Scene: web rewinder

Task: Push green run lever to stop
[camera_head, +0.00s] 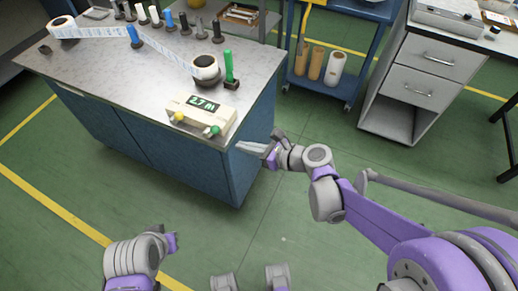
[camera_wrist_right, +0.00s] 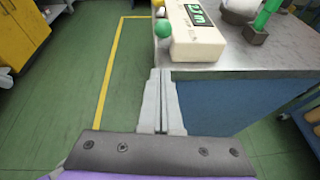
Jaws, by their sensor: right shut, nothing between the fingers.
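A cream control box (camera_head: 200,116) with a green "2.7 M" display sits at the near right corner of the metal-topped bench. Two ball-ended levers come from its front side, a yellow one (camera_head: 178,117) and a green one (camera_head: 214,130). In the right wrist view the green ball (camera_wrist_right: 162,28) shows beyond my fingertips and left of the box (camera_wrist_right: 195,40). My right gripper (camera_head: 240,147) is shut and empty, just off the bench corner, below and right of the green lever, apart from it. It also shows in the right wrist view (camera_wrist_right: 161,72). My left gripper's fingers are not visible.
The bench (camera_head: 105,75) carries a paper web between two rolls, with the nearer roll (camera_head: 205,68) behind the box. A green upright handle (camera_head: 229,67) stands beside that roll. A blue cart (camera_head: 325,88) and white drawers (camera_head: 424,75) stand behind. The floor in front is clear.

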